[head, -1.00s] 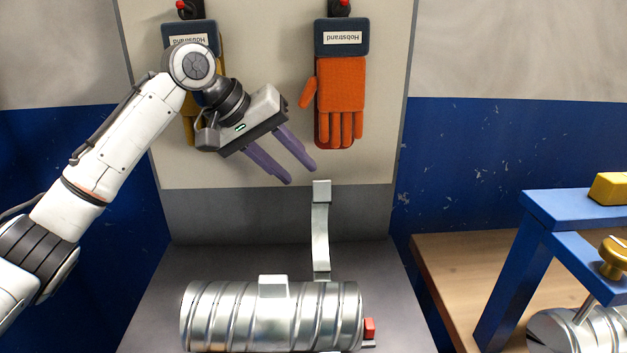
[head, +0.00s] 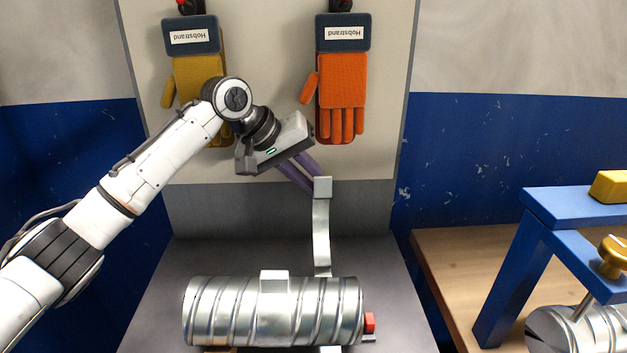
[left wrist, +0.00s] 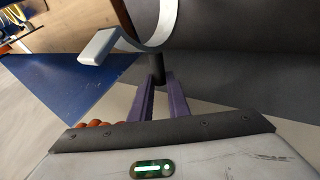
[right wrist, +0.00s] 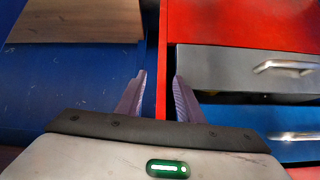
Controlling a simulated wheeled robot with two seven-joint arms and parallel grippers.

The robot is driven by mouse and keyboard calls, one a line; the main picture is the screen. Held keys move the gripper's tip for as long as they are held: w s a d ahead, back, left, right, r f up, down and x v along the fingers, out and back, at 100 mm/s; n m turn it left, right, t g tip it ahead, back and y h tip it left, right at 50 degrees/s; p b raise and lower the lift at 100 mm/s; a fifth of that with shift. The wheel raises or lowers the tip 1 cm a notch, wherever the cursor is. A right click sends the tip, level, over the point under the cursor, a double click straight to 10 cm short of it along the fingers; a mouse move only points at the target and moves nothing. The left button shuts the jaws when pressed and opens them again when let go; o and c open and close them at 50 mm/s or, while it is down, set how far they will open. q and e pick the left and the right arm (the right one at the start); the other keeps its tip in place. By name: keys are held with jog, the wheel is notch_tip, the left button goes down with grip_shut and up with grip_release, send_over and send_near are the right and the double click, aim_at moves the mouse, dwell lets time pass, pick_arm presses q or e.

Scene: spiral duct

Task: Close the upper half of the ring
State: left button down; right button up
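The ring's upper half (head: 321,235) is a grey curved metal strip standing upright behind the spiral duct (head: 235,312), with a square tab (head: 323,187) at its top. The lower half is largely hidden by the duct. My left gripper (head: 318,186) is open, its purple fingers apart, with the tips close to or behind the tab; contact cannot be told. In the left wrist view the tab (left wrist: 98,46) and curved strip (left wrist: 158,30) lie beyond the fingertips (left wrist: 160,75), not between them. My right gripper (right wrist: 160,75) is open and empty, outside the head view.
A grey block (head: 274,281) tops the duct; a red part (head: 370,322) is at its right end. A yellow glove (head: 197,80) and an orange glove (head: 341,97) hang behind. A blue frame (head: 510,275) stands right. Grey and blue drawers (right wrist: 245,72) face my right gripper.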

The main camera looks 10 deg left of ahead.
aim_at(317, 180)
pick_arm(q)
jog(key=s+r+t, duration=0.1)
jog(key=s, duration=0.1)
jog(key=s+d+r+m+t, duration=0.1)
jog(key=s+r+t, duration=0.1)
jog(key=s+d+r+t, duration=0.1)
jog(key=s, duration=0.1)
jog(key=shift+s+r+m+t+y, duration=0.3)
jog(key=shift+m, duration=0.1)
jog(key=shift+s+d+r+m+t+b, duration=0.15)
jog(key=shift+s+r+t+b, duration=0.15)
jog(key=shift+s, duration=0.2)
jog(key=shift+s+d+r+m+t+b, duration=0.1)
jog(key=shift+s+r+m+t, duration=0.05)
jog(key=shift+s+t, duration=0.3)
jog(key=c, duration=1.7)
grip_release()
jog(key=shift+s, duration=0.1)
